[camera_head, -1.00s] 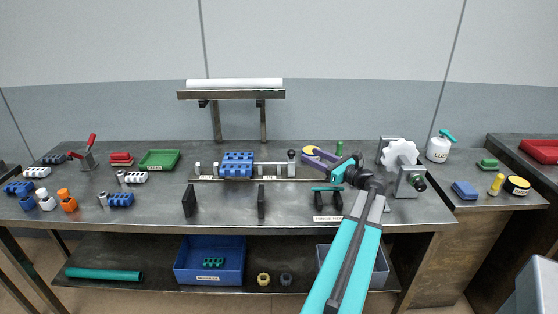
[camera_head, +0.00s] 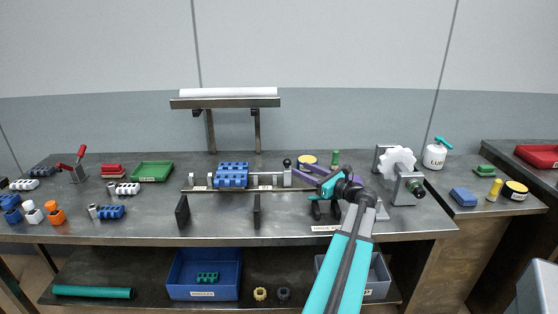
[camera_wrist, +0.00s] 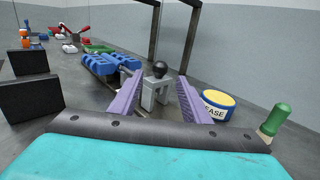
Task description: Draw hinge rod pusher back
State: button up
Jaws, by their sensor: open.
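The hinge rod pusher (camera_head: 287,173) is a grey upright block with a black ball knob, at the right end of a rail on the bench. In the wrist view the pusher (camera_wrist: 152,92) stands between my two purple fingers, with the black knob above them. My gripper (camera_head: 303,172) is open around it; I cannot tell whether either finger touches it. Blue hinge links (camera_head: 232,174) sit on the rail left of the pusher, and a thin rod runs between them. The links also show in the wrist view (camera_wrist: 105,66), beyond the left finger.
A yellow-lidded grease tin (camera_wrist: 217,104) and a green-handled tool (camera_wrist: 275,118) stand right of my gripper. Two dark upright plates (camera_head: 257,212) stand at the bench front. A white-wheeled fixture (camera_head: 398,162) is to the right. A shelf with a white roll (camera_head: 228,93) rises behind the rail.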

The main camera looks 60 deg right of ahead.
jog(key=w, duration=0.4)
jog(key=w+d+p, duration=0.1)
jog(key=w, duration=0.3)
jog(key=w+d, duration=0.1)
jog(key=w, duration=0.3)
jog(key=shift+w+p, duration=0.25)
jog(key=shift+p, duration=0.1)
grip_shut()
